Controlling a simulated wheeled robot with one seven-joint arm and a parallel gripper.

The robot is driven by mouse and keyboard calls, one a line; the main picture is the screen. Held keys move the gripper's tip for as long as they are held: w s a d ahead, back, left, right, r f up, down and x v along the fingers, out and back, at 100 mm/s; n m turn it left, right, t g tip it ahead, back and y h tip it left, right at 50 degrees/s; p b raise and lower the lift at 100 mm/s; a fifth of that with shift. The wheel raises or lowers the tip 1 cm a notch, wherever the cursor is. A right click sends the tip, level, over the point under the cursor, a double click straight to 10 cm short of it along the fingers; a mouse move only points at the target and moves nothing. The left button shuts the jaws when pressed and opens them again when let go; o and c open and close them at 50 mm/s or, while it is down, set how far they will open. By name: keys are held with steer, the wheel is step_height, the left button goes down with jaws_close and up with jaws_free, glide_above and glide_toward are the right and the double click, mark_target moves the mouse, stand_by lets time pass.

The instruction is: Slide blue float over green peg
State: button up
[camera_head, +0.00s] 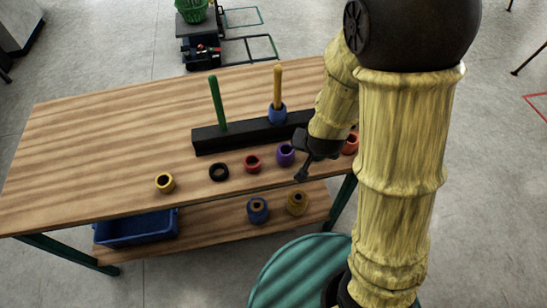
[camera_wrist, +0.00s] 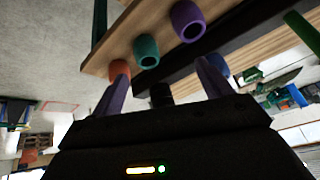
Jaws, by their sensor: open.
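The green peg (camera_head: 217,104) stands upright and bare at the left part of a long black base (camera_head: 245,137) on the table. A blue float (camera_head: 278,114) sits around the lower part of the yellow peg (camera_head: 278,85) on the same base. Another blue float (camera_head: 257,210) stands on the lower shelf. My gripper (camera_head: 301,160) is open over the table's front edge, right of the purple float (camera_head: 286,155) and apart from the blue floats. In the wrist view its fingers (camera_wrist: 162,75) are spread and hold nothing; a blue float (camera_wrist: 220,72) shows partly behind one finger.
Yellow (camera_head: 165,183), black (camera_head: 219,172) and red (camera_head: 253,163) floats line the table front; an orange float (camera_head: 351,144) is at right, and a teal float (camera_wrist: 146,50) shows in the wrist view. A blue bin (camera_head: 136,229) is below. The table's left is clear.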

mark_target(277, 114)
steer(key=w+a+f+t+b, duration=0.1)
steer(key=f+t, duration=0.1)
steer(key=w+a+f+t+h+b, duration=0.1)
steer(key=a+f+t, duration=0.1)
steer(key=f, duration=0.1)
steer(key=w+a+f+t+h+b, duration=0.1)
steer(key=a+f+t+b, duration=0.1)
steer(key=f, duration=0.1)
steer(key=shift+w+a+f+m, duration=0.15)
steer(key=shift+a+f+m, duration=0.05)
steer(key=shift+f+m, duration=0.1)
steer(key=a+n+t, duration=0.1)
steer(key=t, duration=0.1)
steer(key=s+a+r+n+t+y+b, duration=0.1)
steer(key=a+t, duration=0.1)
steer(key=a+r+t+b, duration=0.1)
steer(key=a+t, duration=0.1)
steer(key=shift+s+r+n, duration=0.15)
steer(key=shift+s+n, duration=0.25)
steer(key=w, duration=1.7)
steer(key=shift+w+d+p, duration=0.2)
steer(key=shift+w+p, duration=0.05)
steer(key=shift+p, duration=0.1)
